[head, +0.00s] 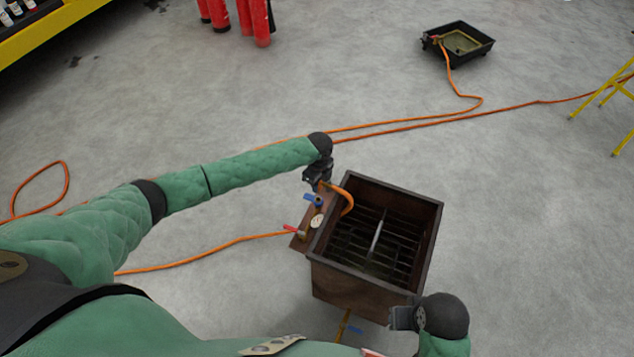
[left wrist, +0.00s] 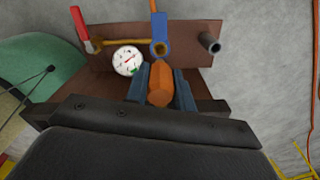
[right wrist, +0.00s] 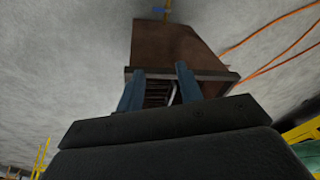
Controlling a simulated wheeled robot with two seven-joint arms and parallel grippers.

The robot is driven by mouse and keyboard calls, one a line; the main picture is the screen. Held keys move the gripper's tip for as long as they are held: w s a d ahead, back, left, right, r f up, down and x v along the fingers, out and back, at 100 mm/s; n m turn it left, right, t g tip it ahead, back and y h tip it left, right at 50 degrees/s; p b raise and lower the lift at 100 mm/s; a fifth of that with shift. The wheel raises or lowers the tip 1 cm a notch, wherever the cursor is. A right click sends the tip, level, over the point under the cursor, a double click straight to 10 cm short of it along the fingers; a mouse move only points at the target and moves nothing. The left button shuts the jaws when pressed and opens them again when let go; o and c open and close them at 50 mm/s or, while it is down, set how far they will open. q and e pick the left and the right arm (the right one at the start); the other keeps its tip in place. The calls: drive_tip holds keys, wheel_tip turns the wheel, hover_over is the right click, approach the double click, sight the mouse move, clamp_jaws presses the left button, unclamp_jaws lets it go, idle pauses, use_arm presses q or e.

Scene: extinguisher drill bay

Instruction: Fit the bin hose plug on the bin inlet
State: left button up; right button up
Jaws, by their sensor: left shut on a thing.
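The bin (head: 375,240) is an open brown box with a rack of bars inside. Its side panel (head: 302,240) carries a red lever, a gauge and a blue lever. In the left wrist view a grey pipe stub (left wrist: 210,43), apparently the inlet, stands bare right of the blue lever (left wrist: 160,33). My left gripper (head: 320,182) is shut on the orange hose plug (left wrist: 160,85), which appears apart from the stub. From there an orange hose (head: 346,196) bends over the bin's rim. My right gripper (right wrist: 158,75) is open and empty by the bin's near right corner.
Orange hoses (head: 400,122) lie across the grey floor. A black tray (head: 458,44) is at the far right, red extinguishers (head: 245,18) at the back, and a yellow stand (head: 608,95) at the right edge. Floor around the bin is mostly clear.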

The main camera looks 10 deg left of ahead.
use_arm(q)
drive_tip(key=shift+f+b, duration=0.3)
drive_tip(key=shift+f, duration=0.15)
drive_tip(key=shift+f+b, duration=0.95)
use_arm(e)
drive_tip(key=w+a+f+t+y, duration=0.1)
drive_tip(key=a+f, duration=0.2)
drive_tip(key=f, duration=0.1)
drive_tip(key=shift+w+a+f, duration=0.3)
drive_tip(key=shift+w+a, duration=0.05)
drive_tip(key=shift+w, duration=0.05)
use_arm(q)
drive_tip(key=shift+f, duration=0.2)
use_arm(e)
drive_tip(key=shift+r, duration=0.4)
drive_tip(key=shift+s+f, duration=0.2)
use_arm(q)
drive_tip(key=shift+p, duration=0.3)
use_arm(e)
drive_tip(key=shift+w+r, duration=0.1)
drive_tip(key=shift+r, duration=0.05)
drive_tip(key=shift+w+r, duration=0.1)
drive_tip(key=shift+r, duration=0.25)
use_arm(q)
drive_tip(key=shift+f, duration=0.1)
use_arm(e)
drive_tip(key=shift+f, duration=0.2)
